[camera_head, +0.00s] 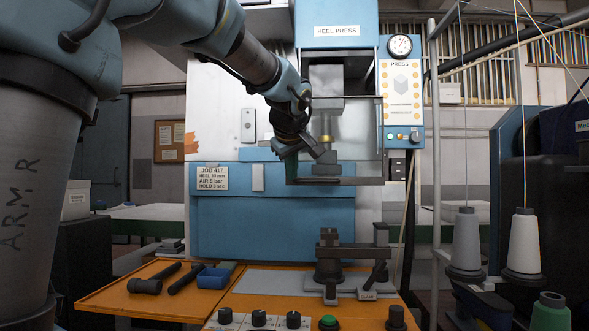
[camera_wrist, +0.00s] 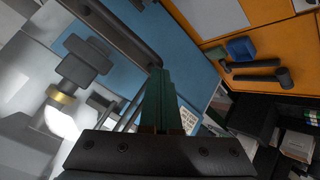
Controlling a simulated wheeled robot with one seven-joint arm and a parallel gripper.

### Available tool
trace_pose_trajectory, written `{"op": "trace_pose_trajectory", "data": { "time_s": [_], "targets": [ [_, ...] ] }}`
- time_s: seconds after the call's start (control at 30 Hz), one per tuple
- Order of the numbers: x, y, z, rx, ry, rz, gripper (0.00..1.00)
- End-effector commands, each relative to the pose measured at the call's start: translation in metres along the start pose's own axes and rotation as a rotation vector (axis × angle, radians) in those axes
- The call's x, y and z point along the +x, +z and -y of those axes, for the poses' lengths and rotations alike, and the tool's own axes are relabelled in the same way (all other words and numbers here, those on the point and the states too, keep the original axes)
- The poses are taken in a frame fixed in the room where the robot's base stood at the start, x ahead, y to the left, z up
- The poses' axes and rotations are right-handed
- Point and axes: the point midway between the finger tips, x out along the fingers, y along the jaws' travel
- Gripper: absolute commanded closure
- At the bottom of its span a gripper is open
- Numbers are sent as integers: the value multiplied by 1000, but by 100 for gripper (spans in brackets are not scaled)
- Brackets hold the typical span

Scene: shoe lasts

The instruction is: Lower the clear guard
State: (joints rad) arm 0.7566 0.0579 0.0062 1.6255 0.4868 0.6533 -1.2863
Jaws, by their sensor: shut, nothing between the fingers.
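The clear guard (camera_head: 364,150) is a see-through panel in front of the heel press (camera_head: 337,31). A dark bar (camera_head: 340,181) runs along its lower edge, above the orange bench. My gripper (camera_head: 291,176) is at the lower left corner of the guard, pointing down, with its green fingers shut and nothing between them. In the wrist view the closed fingertips (camera_wrist: 159,72) lie close to the end of a dark bar (camera_wrist: 118,32), which looks like the guard's edge. I cannot tell whether they touch. The press head and its brass-coloured collar (camera_wrist: 62,97) show at the left there.
The orange bench (camera_head: 105,297) holds mallets (camera_head: 150,284), a blue tray (camera_head: 214,277) and a dark metal fixture (camera_head: 329,265). Control knobs and a green button (camera_head: 329,322) line its front. Thread cones (camera_head: 524,245) stand at the right. The blue panel under the guard is clear.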

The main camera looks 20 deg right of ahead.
Motion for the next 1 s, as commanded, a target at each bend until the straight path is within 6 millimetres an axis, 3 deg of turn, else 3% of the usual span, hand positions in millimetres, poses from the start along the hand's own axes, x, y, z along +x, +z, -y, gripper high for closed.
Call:
{"op": "trace_pose_trajectory", "data": {
  "time_s": [0.03, 0.4, 0.7, 1.0],
  "targets": [
    [17, 16, 12, 0, -1, 1, 100],
    [61, 61, 46, 0, -1, 1, 100],
    [79, 78, 60, -1, -1, 1, 100],
    [82, 82, 62, 0, -2, 2, 100]
  ]
}}
